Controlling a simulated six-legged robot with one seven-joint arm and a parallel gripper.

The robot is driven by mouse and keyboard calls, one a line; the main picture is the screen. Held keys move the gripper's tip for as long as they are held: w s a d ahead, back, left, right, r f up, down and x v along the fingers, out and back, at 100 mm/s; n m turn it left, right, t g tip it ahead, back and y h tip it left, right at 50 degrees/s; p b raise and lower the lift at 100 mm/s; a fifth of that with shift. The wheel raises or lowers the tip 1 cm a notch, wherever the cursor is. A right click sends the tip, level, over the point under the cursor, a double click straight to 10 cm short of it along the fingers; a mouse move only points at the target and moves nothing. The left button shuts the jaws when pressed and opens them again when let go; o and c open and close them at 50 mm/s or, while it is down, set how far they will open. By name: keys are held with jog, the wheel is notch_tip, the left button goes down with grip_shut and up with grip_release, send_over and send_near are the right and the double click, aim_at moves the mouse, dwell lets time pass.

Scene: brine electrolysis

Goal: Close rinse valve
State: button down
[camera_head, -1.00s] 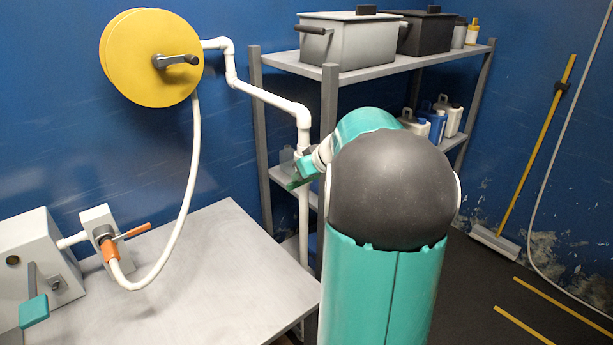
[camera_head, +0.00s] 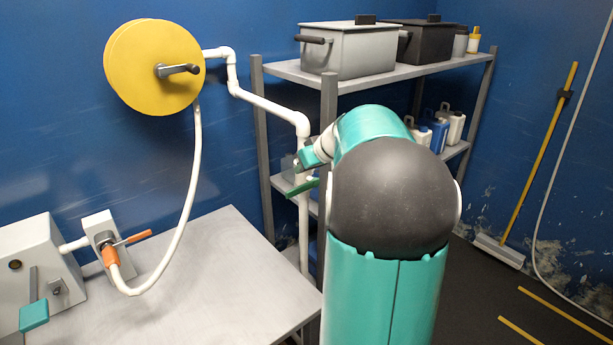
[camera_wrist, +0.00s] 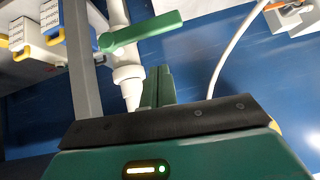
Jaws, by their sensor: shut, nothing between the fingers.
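A white pipe (camera_head: 304,215) runs down beside the shelf rack and carries a valve with a green lever (camera_head: 302,187). In the wrist view the green lever (camera_wrist: 141,32) lies across the white pipe (camera_wrist: 126,72), at a slant. My gripper (camera_wrist: 157,72) is shut and empty, its two green fingers together, beside the pipe and apart from the lever in that picture. In the head view my gripper (camera_head: 303,160) is just above the lever, partly hidden against the pipe. The valve body is hard to make out.
A metal table (camera_head: 215,275) at the left bears a small valve with an orange lever (camera_head: 133,238) and a white hose (camera_head: 187,215). A yellow disc (camera_head: 152,67) hangs on the wall. The shelf rack (camera_head: 328,120) with boxes and bottles stands close to my arm.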

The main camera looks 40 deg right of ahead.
jog(key=v, duration=1)
jog(key=shift+a+r, duration=0.35)
jog(key=s+a+f+n+g+y, duration=0.1)
jog(key=s+a+f+g, duration=0.15)
jog(key=a, duration=1.25)
jog(key=s+a+f+g, duration=0.1)
jog(key=s+a+f, duration=0.15)
jog(key=a, duration=1.25)
jog(key=s+a+f, duration=0.5)
jog(key=s+a, duration=0.3)
jog(key=shift+s+n+h, duration=0.3)
jog(key=shift+s+h, duration=0.05)
jog(key=shift+h, duration=0.05)
